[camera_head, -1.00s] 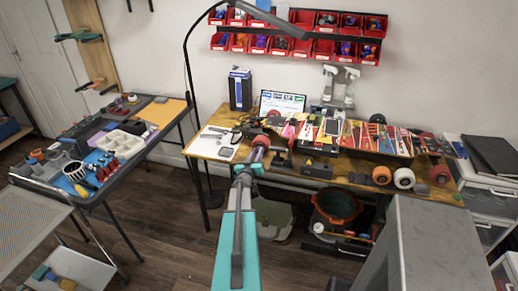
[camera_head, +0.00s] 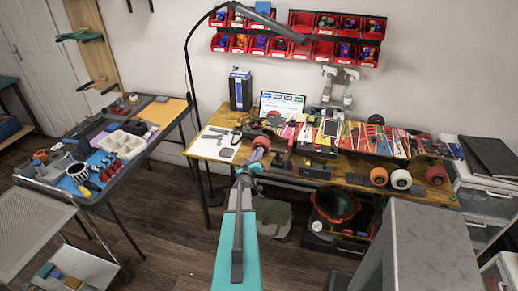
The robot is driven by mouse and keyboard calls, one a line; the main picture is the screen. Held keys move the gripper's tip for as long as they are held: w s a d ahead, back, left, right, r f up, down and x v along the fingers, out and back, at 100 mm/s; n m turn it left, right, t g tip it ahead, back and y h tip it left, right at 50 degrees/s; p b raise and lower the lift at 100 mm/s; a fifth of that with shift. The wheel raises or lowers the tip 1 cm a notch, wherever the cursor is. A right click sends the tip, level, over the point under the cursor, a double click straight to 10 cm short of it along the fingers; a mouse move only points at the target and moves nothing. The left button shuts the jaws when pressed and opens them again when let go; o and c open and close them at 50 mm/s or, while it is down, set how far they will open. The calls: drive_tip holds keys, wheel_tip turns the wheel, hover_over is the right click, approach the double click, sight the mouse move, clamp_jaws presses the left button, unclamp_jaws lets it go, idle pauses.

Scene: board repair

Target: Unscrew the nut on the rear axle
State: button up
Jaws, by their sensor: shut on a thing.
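A skateboard (camera_head: 350,134) with a colourful deck lies along the wooden workbench. A red wheel (camera_head: 262,142) shows at its left end, and another red wheel (camera_head: 436,175) shows near the right end. My gripper (camera_head: 253,164) is at the board's left end, just in front of the red wheel. It is shut on a small purple thing (camera_head: 257,154), which reaches up to the wheel. Whether this touches the axle I cannot tell. The axle nut is too small or hidden to make out.
Loose wheels (camera_head: 401,180) stand on the bench's front right. A lamp pole rises behind the bench's left. A side table (camera_head: 112,196) with tools and a white tray (camera_head: 122,146) stands at left. Grey drawers (camera_head: 425,240) stand at front right. An orange bucket (camera_head: 336,207) is under the bench.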

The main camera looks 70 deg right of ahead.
drive_tip(key=shift+n+p, duration=0.7)
drive_tip(key=shift+n, duration=0.3)
drive_tip(key=o, duration=1)
drive_tip(key=shift+c, duration=0.2)
drive_tip(key=shift+c, duration=1.1)
drive_tip(key=shift+f+b, duration=0.1)
drive_tip(key=shift+b, duration=0.5)
drive_tip(key=m+b, duration=0.3)
drive_tip(key=b, duration=0.1)
drive_tip(key=shift+m, duration=0.4)
